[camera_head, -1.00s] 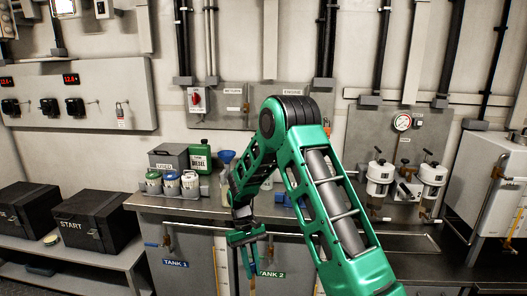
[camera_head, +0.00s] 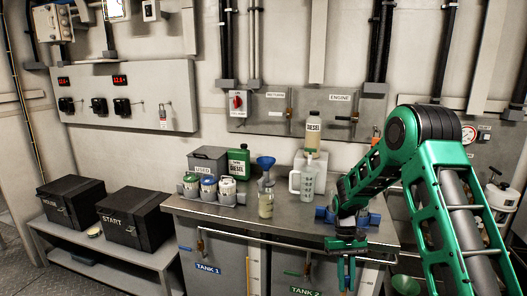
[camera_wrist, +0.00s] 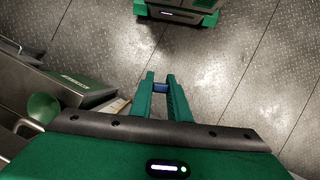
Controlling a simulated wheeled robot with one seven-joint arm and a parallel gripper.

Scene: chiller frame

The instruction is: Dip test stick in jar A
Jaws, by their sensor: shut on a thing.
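My gripper (camera_head: 346,272) hangs low in front of the bench, right of the TANK 2 label. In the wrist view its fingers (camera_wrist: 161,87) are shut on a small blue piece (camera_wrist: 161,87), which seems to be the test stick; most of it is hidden. On the bench, left of my gripper, a clear jar with yellowish liquid (camera_head: 266,203) stands near a blue funnel (camera_head: 265,163). No letter is readable on any jar, so I cannot tell which is jar A.
A measuring jug (camera_head: 306,182), a green DIESEL can (camera_head: 238,163) and a DIESEL bottle (camera_head: 313,132) stand on or above the bench. Black boxes (camera_head: 136,217) sit on a low shelf at left. Open metal floor (camera_wrist: 240,70) lies below my gripper.

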